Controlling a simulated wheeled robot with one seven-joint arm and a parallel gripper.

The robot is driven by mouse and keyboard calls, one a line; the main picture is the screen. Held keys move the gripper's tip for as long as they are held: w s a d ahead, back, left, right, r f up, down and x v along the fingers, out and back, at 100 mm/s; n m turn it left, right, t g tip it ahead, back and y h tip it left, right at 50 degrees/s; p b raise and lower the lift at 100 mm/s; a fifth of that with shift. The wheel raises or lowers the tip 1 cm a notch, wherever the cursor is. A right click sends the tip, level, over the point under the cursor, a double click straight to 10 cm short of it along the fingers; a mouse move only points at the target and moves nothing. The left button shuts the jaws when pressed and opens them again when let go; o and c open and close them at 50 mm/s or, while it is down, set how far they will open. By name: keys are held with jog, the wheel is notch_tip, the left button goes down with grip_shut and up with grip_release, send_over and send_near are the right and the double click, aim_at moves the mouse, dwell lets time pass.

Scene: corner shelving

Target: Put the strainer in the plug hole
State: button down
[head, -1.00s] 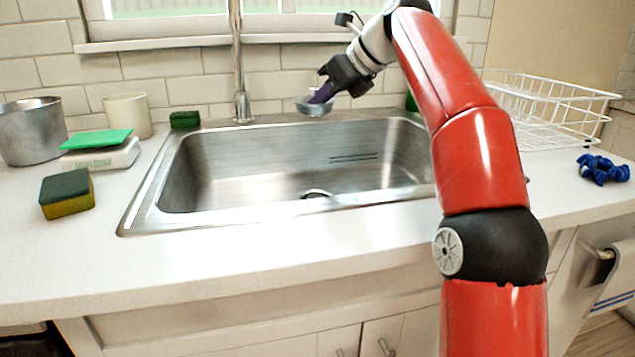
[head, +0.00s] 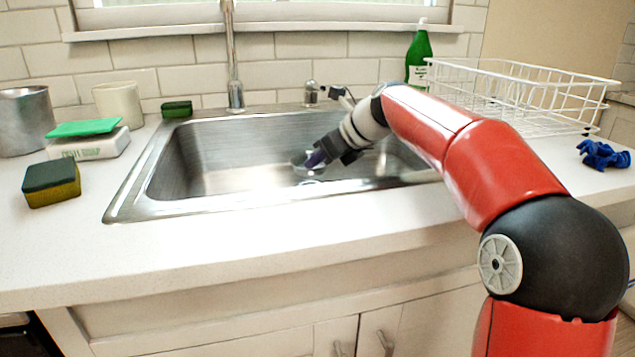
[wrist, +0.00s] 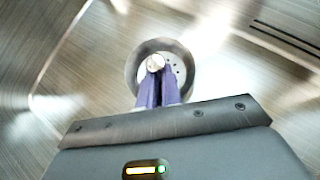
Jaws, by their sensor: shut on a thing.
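The strainer (wrist: 181,57) is a round metal cup with small holes and a central knob. My gripper (wrist: 155,70) is shut on its knob with purple fingertips. I cannot tell whether the strainer touches the sink floor or sits in the hole.
The faucet (head: 234,60) rises behind the sink. A green bottle (head: 419,55) and a white wire rack (head: 520,95) stand to the right. A sponge (head: 51,184), a metal pot (head: 25,120) and a cream cup (head: 120,103) are on the left counter. The front counter is clear.

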jog(key=shift+f+b, duration=0.45)
jog(key=shift+f, duration=1.7)
jog(key=shift+f, duration=0.1)
jog(key=c, duration=1.6)
grip_release()
jog(key=v, duration=1.2)
jog(key=shift+p, duration=0.4)
